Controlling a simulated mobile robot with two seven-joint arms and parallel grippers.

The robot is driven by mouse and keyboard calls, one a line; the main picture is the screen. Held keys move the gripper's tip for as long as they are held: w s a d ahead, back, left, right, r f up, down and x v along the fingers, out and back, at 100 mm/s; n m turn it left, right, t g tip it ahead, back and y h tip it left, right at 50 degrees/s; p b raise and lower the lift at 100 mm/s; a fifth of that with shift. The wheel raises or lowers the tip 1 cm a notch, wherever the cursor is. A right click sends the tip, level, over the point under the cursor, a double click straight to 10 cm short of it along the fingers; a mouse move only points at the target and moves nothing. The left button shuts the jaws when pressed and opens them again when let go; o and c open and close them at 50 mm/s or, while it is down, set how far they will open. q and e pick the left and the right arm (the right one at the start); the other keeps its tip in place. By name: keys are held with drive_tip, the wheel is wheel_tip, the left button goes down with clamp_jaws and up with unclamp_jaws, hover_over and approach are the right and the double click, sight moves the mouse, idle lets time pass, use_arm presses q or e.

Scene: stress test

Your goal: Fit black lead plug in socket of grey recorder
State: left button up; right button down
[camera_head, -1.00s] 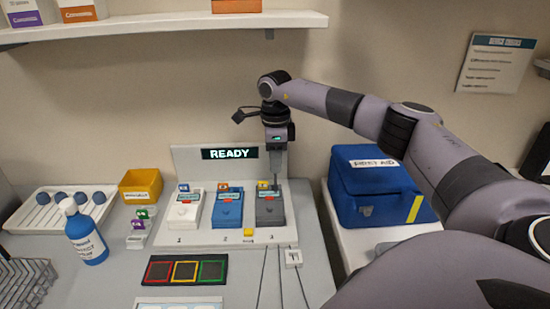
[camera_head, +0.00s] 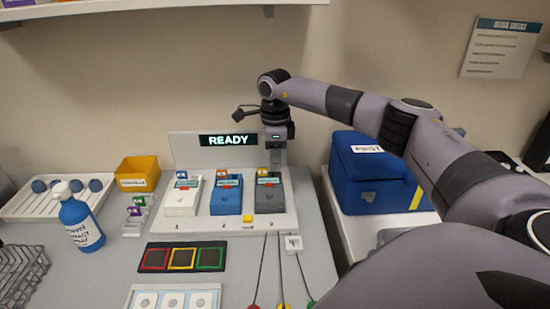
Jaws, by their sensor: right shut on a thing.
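The grey recorder (camera_head: 270,200) stands at the right end of the white stand, with a yellow tag at its back. My right gripper (camera_head: 275,166) points down over the back end of the grey recorder, close to the rear panel. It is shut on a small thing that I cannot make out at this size. The recorder's socket and any contact there are hidden or too small to tell. Several dark leads (camera_head: 263,270) run from the stand's front towards the bottom edge. I cannot tell which is the black lead. My left gripper is not in view.
A white recorder (camera_head: 183,200) and a blue recorder (camera_head: 226,198) stand to the left. A small white block (camera_head: 293,243) sits in front of the stand (camera_head: 200,226). A blue case (camera_head: 370,180) is close on the right. A blue bottle (camera_head: 80,222) stands at the left.

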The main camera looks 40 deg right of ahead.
drive_tip(key=shift+f+b, duration=0.35)
drive_tip(key=shift+f, duration=0.8)
idle(2.0)
drive_tip(key=c, duration=1.4)
unclamp_jaws()
drive_tip(key=shift+o, duration=0.2)
drive_tip(key=shift+r, duration=0.2)
drive_tip(key=shift+r+p, duration=1.85)
drive_tip(key=shift+p, duration=0.1)
drive_tip(key=o, duration=0.6)
